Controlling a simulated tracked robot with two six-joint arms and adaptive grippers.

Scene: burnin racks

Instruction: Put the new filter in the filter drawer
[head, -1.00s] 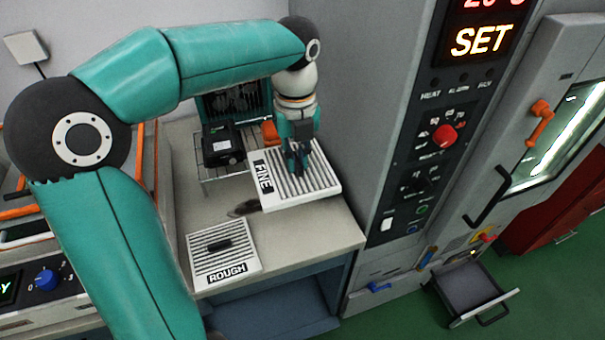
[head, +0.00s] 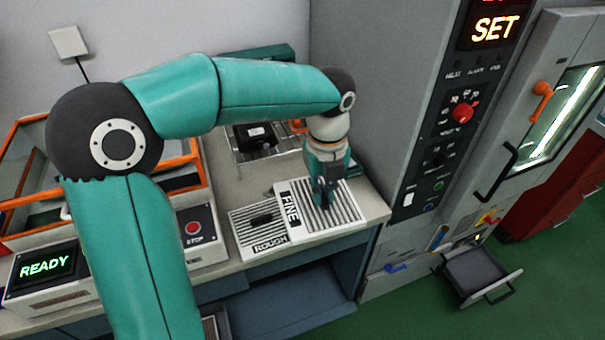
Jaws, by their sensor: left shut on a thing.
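A white, ribbed filter panel marked FINE (head: 345,212) is at the worktop's front right. My left gripper (head: 325,203) comes down from above and is shut on it, at about its middle; the fingers hide the grip point. The panel covers part of a second panel marked ROUGH (head: 244,228), which lies flat on the worktop with a dark handle on top. I cannot tell how high the FINE panel is above the worktop. An open, empty-looking drawer (head: 474,270) sticks out low on the grey cabinet at the right. My right gripper is not in view.
The grey cabinet wall (head: 385,80) rises beside the worktop (head: 225,180), with a red knob (head: 463,113) and a door handle (head: 490,187). A wire rack with a black unit (head: 255,137) stands behind. Green floor (head: 420,315) is free around the drawer.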

